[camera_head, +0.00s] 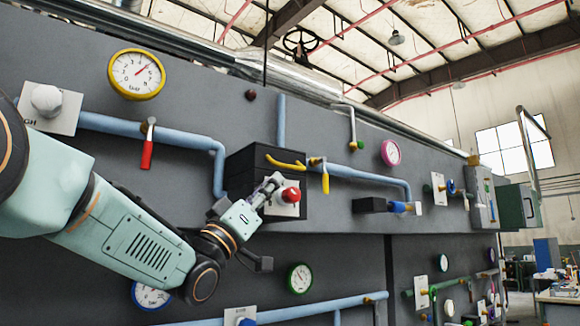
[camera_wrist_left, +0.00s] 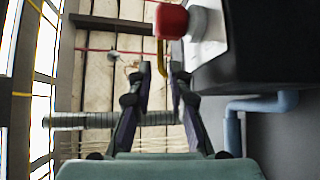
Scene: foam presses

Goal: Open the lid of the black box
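The black box (camera_head: 240,172) stands out from the dark grey wall panel in the middle of the head view. A curved yellow handle (camera_head: 286,163) is at its upper front edge. A red button (camera_head: 291,195) on a light plate shows on the front, below the handle. My left gripper (camera_head: 273,184) is in front of the box, beside the button. In the left wrist view its fingers (camera_wrist_left: 160,75) are apart with nothing held between them. There the black box (camera_wrist_left: 262,55) is at upper right, with the red button (camera_wrist_left: 171,20) and part of the yellow handle (camera_wrist_left: 160,52) beyond the fingertips.
Blue pipes (camera_head: 175,136) run along the panel on both sides of the box. A red-handled valve (camera_head: 147,150) is to the left, a yellow-handled valve (camera_head: 325,180) close to the right. A yellow gauge (camera_head: 136,74) and pink gauge (camera_head: 390,153) are farther off.

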